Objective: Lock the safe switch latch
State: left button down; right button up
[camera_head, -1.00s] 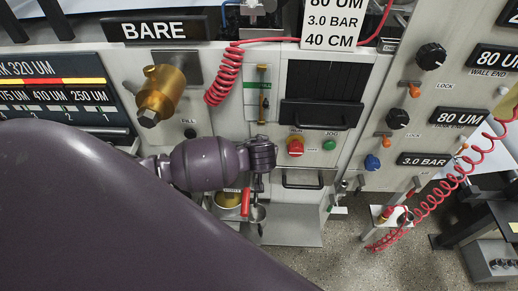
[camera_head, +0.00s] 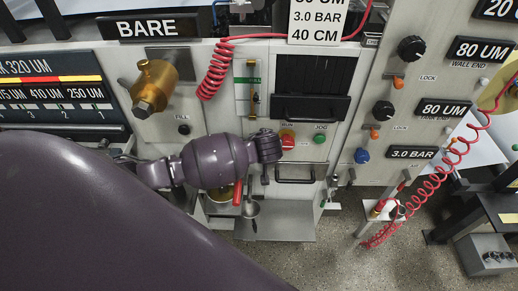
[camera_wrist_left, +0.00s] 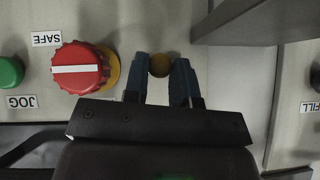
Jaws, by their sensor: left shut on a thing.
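The red switch knob (camera_head: 288,141) sits on the white panel, left of a green JOG button (camera_head: 320,139). In the left wrist view the red knob (camera_wrist_left: 80,68) has a white bar across it, a yellow base and a SAFE label; this view is upside down. My left gripper (camera_head: 268,143) is beside the knob, on its left in the head view. Its blue fingers (camera_wrist_left: 161,72) are shut on a small round brass-coloured knob (camera_wrist_left: 160,64) beside the yellow base. Whether this is the latch cannot be told. My right gripper is out of view.
A bar handle (camera_head: 296,180) and a dark slotted panel (camera_head: 310,107) are close to the gripper. A brass cylinder (camera_head: 155,86) and a red coiled hose (camera_head: 214,72) are to the left. The control column with knobs (camera_head: 411,48) stands right.

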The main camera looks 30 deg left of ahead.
pick_arm(q)
jog(key=shift+w+d, duration=0.1)
jog(key=shift+d, duration=0.2)
jog(key=c, duration=0.9)
grip_release()
jog(key=shift+w+d, duration=0.1)
jog(key=shift+c, duration=0.2)
jog(key=v, duration=1)
jog(key=shift+s+r, duration=0.25)
jog(key=shift+r, duration=0.05)
jog(key=shift+d, duration=0.1)
